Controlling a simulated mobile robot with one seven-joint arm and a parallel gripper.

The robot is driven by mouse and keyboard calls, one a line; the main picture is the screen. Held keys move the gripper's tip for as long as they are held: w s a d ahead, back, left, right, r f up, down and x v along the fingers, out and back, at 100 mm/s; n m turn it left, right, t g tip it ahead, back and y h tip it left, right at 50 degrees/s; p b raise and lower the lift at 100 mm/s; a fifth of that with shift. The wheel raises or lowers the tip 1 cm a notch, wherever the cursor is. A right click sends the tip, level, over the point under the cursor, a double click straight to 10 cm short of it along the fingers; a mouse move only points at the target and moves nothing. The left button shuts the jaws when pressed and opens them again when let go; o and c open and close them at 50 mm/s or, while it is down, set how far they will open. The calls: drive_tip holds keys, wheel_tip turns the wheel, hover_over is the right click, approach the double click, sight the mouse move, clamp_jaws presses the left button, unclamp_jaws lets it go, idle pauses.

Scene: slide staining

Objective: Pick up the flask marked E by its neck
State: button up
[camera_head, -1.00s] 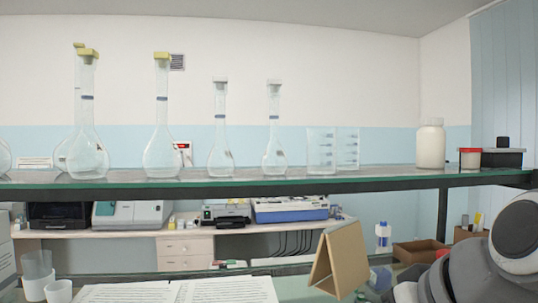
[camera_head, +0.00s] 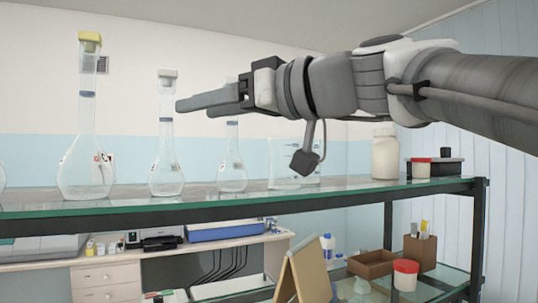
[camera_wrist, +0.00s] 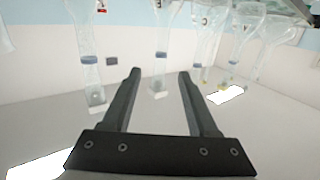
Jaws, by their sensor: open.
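In the head view, a clear flask with a grey stopper (camera_head: 166,172) stands upright on the glass shelf. My gripper (camera_head: 180,105) points left at the height of its neck, with the tips just right of the neck in the picture. A similar flask (camera_head: 232,172) stands to the right, its upper neck partly hidden by my gripper. In the wrist view the flasks appear upside down. My gripper (camera_wrist: 160,74) is open and empty, and one flask neck (camera_wrist: 161,40) shows between and beyond the fingertips; contact is not visible.
A larger yellow-stoppered flask (camera_head: 86,170) stands left on the shelf (camera_head: 130,205). Beakers (camera_head: 290,165), a white bottle (camera_head: 385,157) and a red-lidded jar (camera_head: 420,168) stand right. Another neck (camera_wrist: 88,75) is left of the fingers in the wrist view.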

sight(171, 114)
drive_tip(key=p+x, duration=0.2)
drive_tip(key=x, duration=0.4)
drive_tip(key=shift+w, duration=0.1)
drive_tip(key=p+x, duration=0.1)
drive_tip(key=x, duration=0.3)
drive_tip(key=p+x, duration=0.1)
drive_tip(key=x, duration=0.1)
drive_tip(key=shift+f+p, duration=0.3)
drive_tip(key=shift+p, duration=0.05)
drive_tip(key=shift+c, duration=0.3)
clamp_jaws()
